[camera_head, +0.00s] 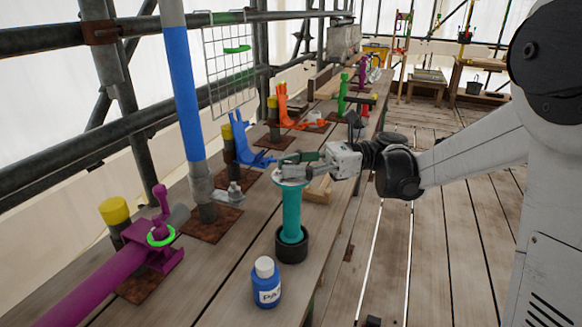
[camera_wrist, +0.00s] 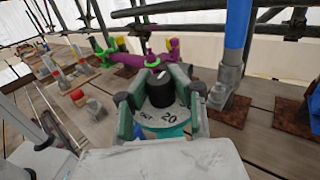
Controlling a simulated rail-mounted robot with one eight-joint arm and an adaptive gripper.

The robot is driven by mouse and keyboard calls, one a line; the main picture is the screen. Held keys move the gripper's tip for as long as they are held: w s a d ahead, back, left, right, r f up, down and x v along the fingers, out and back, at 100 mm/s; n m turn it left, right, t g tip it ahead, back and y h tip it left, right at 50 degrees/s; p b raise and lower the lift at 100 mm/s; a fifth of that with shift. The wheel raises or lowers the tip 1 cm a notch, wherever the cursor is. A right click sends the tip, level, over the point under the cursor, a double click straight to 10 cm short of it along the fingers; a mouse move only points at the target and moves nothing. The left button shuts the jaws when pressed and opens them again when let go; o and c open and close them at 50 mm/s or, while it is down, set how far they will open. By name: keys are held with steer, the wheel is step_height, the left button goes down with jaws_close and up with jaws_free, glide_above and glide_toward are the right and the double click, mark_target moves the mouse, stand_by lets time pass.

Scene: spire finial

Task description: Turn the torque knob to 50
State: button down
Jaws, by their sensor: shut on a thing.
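The torque knob (camera_wrist: 161,92) is a black cylinder with a white mark on top, and it sits between the two fingers of my gripper (camera_wrist: 161,100). My gripper is shut on it. Below the knob is a pale dial (camera_wrist: 158,128) with a readable 20 near its front; other markings on it are too small to read. The dial tops an upright teal tool (camera_head: 291,210) standing in a black round holder (camera_head: 291,246) on the wooden bench. In the head view my gripper (camera_head: 291,168) reaches in from the right over the top of the tool, hiding the knob.
A blue bottle with a white cap (camera_head: 266,284) stands in front of the holder. A blue-and-grey upright pole (camera_head: 183,95) and a purple clamp (camera_head: 150,250) stand to the left. Blue (camera_head: 243,145) and orange (camera_head: 290,108) tools lie farther back. Floor planks at right are largely clear.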

mark_target(290, 162)
stand_by(0.5)
steer(key=c, duration=1.4)
jaws_free()
step_height(290, 162, up, 10)
steer(key=shift+r, duration=0.1)
